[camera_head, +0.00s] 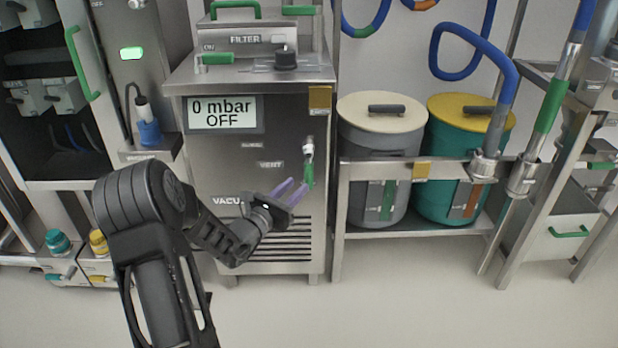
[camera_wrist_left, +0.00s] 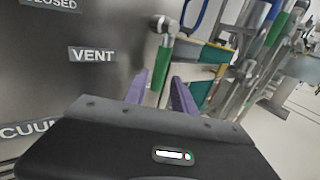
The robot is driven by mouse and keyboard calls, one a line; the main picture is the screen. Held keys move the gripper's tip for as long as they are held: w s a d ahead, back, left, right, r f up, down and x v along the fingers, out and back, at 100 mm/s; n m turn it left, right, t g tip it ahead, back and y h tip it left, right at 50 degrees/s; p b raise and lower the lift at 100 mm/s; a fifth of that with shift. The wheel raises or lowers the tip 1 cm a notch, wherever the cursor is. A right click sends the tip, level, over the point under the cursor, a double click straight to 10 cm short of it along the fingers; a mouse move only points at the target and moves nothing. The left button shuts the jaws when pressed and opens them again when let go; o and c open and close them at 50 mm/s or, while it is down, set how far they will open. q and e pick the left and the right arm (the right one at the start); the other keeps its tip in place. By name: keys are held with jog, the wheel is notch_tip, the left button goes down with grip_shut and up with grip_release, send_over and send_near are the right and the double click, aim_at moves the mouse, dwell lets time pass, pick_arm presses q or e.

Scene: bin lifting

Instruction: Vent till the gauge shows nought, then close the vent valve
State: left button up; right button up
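The gauge display (camera_head: 222,113) on the steel vacuum unit reads "0 mbar OFF". The vent valve's lever (camera_head: 308,174), with a green grip, hangs downward right of the VENT label. My left gripper (camera_head: 296,189) has purple fingers, spread apart, close to the lower end of the green grip. In the left wrist view the green grip (camera_wrist_left: 161,68) appears between the two finger lines, beyond the gripper (camera_wrist_left: 160,97); I cannot tell whether it touches a finger. A "CLOSED" label shows at the upper left there. My right gripper is not in view.
A cream-lidded bin (camera_head: 382,112) and a teal bin with yellow lid (camera_head: 460,112) stand on a steel rack to the right. A blue hose with a steel wand (camera_head: 540,125) is further right. The floor in front is clear.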

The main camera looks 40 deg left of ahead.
aim_at(306, 178)
pick_arm(q)
jog(key=w+b, duration=0.1)
jog(key=w, duration=0.5)
jog(key=shift+a+f+b, duration=0.15)
jog(key=shift+b, duration=0.2)
jog(key=shift+w, duration=0.6)
grip_shut()
dwell(0.5)
